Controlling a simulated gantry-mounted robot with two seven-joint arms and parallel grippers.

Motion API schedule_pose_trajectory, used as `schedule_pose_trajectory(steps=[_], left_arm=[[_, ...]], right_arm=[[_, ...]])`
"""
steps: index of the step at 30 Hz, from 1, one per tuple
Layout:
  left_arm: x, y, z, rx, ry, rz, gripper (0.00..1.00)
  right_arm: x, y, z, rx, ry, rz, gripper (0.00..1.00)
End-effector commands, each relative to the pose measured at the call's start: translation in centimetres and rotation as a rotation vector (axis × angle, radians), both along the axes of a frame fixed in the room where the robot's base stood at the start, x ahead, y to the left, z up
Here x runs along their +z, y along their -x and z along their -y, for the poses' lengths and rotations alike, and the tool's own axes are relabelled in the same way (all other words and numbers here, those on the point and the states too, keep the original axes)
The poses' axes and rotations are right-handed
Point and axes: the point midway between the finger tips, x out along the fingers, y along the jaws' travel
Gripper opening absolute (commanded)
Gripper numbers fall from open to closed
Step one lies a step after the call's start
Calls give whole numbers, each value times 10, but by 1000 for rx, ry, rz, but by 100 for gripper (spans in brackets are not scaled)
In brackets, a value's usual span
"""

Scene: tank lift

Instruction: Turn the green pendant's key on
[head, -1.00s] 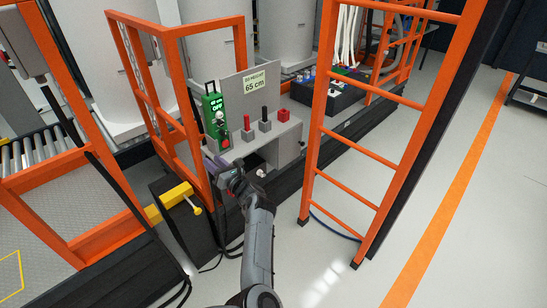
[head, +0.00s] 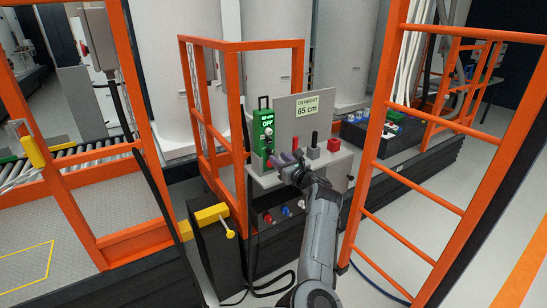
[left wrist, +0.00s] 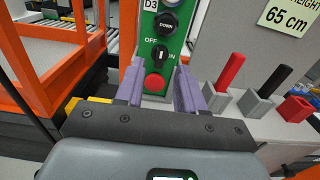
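The green pendant (head: 263,136) stands upright at the left end of a grey console; its small display reads OFF in the head view. In the left wrist view the pendant (left wrist: 182,27) carries a black DOWN knob (left wrist: 167,23), a dark key switch (left wrist: 160,53) between OFF and ON labels, and a red button (left wrist: 155,82) below. The key switch has a light, roughly upright mark. My left gripper (head: 283,160) is at the console in front of the pendant. Its purple fingers (left wrist: 160,68) are open and empty, one on each side of the switch in the picture. My right gripper is out of view.
Red (left wrist: 231,71) and black (left wrist: 265,83) levers and a red block (left wrist: 296,108) stand right of the pendant. A sign reads 65 cm (head: 307,108). Orange railings (head: 233,150) flank the left side; an orange ladder (head: 410,180) stands right.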

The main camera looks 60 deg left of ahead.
Motion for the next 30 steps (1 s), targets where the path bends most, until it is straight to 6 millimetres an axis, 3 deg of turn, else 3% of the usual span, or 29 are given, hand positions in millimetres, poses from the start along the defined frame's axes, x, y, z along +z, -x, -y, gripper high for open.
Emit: schedule_pose_trajectory(steps=[3,9,22,23,30], left_arm=[[-1,0,-20,0,0,0,38],[-1,-1,-40,0,-1,-1,38],[0,-1,-47,-1,0,-1,38],[0,-1,-47,-1,0,-1,37],[0,-1,-47,-1,0,-1,0]], right_arm=[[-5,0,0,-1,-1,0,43],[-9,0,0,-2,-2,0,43],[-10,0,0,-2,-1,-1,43],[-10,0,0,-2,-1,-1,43],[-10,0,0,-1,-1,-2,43]])
